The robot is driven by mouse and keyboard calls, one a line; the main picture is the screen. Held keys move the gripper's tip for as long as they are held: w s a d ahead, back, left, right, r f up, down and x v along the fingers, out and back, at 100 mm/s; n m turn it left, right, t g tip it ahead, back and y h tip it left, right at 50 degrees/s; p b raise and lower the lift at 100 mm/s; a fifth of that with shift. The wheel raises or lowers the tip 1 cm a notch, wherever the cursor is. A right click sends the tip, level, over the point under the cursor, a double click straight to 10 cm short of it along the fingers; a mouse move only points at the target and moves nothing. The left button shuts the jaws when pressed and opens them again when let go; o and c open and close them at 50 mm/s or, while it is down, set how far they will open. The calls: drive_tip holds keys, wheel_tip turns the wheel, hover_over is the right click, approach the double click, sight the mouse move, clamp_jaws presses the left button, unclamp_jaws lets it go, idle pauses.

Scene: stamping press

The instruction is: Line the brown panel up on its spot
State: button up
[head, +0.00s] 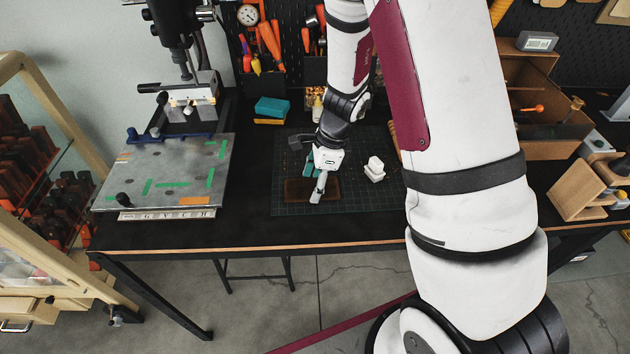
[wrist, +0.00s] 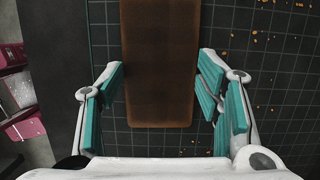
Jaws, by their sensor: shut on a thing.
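The brown panel (head: 297,191) is a flat rectangle at the dark green cutting mat (head: 355,202), below my gripper (head: 317,187) in the head view. I cannot tell whether the panel rests on the mat or is slightly raised. The grey press plate (head: 165,170) carries green tape strips and an orange strip; no panel lies on it.
White blocks (head: 375,169) stand on the mat right of my gripper. Teal and yellow blocks (head: 271,108) lie behind it. A wooden holder (head: 577,190) stands right. Orange crumbs dot the mat.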

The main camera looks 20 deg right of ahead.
sight(314, 213)
drive_tip(key=shift+s+a+p, duration=0.15)
drive_tip(key=shift+s+a, duration=0.15)
drive_tip(key=shift+s, duration=0.8)
drive_tip(key=shift+s+a+p, duration=0.2)
drive_tip(key=shift+s+a, duration=0.1)
drive_tip(key=shift+s, duration=0.75)
drive_tip(key=shift+s+a+p, duration=0.15)
drive_tip(key=shift+s+a, duration=0.15)
drive_tip(key=shift+s, duration=0.8)
drive_tip(key=shift+s, duration=0.1)
drive_tip(key=o, duration=1.1)
drive_tip(key=shift+c, duration=0.6)
